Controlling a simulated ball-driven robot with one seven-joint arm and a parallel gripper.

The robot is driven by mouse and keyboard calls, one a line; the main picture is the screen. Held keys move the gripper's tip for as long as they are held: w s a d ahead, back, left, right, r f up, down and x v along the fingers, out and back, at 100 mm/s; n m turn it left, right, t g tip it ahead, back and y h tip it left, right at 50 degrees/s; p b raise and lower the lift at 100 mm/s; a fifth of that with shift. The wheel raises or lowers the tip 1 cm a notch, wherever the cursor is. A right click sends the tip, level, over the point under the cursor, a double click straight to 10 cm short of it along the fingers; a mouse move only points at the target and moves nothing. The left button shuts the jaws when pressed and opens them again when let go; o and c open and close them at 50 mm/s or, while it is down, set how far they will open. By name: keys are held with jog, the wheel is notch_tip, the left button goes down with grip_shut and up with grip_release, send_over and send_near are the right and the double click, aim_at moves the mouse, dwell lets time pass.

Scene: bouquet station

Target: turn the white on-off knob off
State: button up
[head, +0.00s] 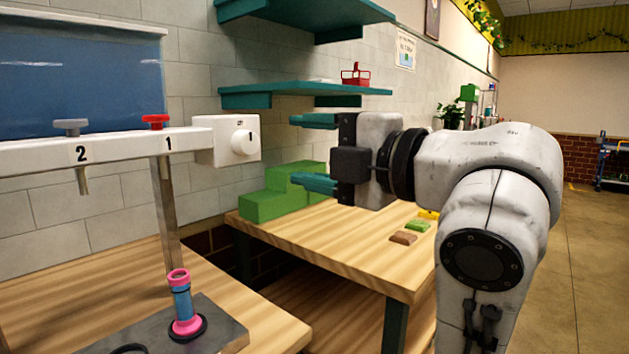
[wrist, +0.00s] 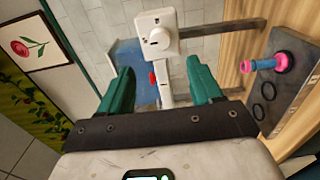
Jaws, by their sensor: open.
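The white on-off knob (head: 244,141) is a round dial with a dark mark, on the front of a white box (head: 219,141) at the right end of a white rail. In the wrist view the knob (wrist: 158,39) faces me, centred a little beyond the fingertips. My gripper (head: 317,152) is open, with two teal fingers, one above the other in the head view, to the right of the knob. In the wrist view my gripper (wrist: 160,80) has its fingers spread to either side below the box. A clear gap separates the fingers from the knob.
The rail (head: 110,148) carries a red tap (head: 155,121) marked 1 and a grey tap (head: 70,126) marked 2. A pink-and-blue cylinder (head: 182,303) stands on a metal plate below. Green stepped blocks (head: 282,194) sit behind my gripper; teal shelves (head: 300,92) hang above.

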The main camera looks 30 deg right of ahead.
jog(key=shift+s+b, duration=0.3)
jog(key=shift+b, duration=0.2)
dwell(0.3)
notch_tip(320, 180, down, 21)
jog(key=w+d+m+g+h, duration=0.2)
jog(key=w+d+m+g, duration=0.1)
jog(key=m, duration=0.6)
jog(key=s+f+m+g+h, duration=0.1)
jog(key=s+f+m+g, duration=0.2)
jog(key=f, duration=0.7)
jog(key=s+f+m+g+h, duration=0.1)
jog(key=s+f+m+g, duration=0.2)
jog(key=f, duration=0.7)
jog(key=s+d+f+m+g+h, duration=0.2)
jog(key=s+f+m+g, duration=0.5)
jog(key=s+f, duration=1.7)
notch_tip(320, 180, up, 19)
jog(key=s+p, duration=0.1)
jog(key=p, duration=1.5)
jog(key=shift+a+f, duration=0.2)
jog(key=shift+a, duration=0.05)
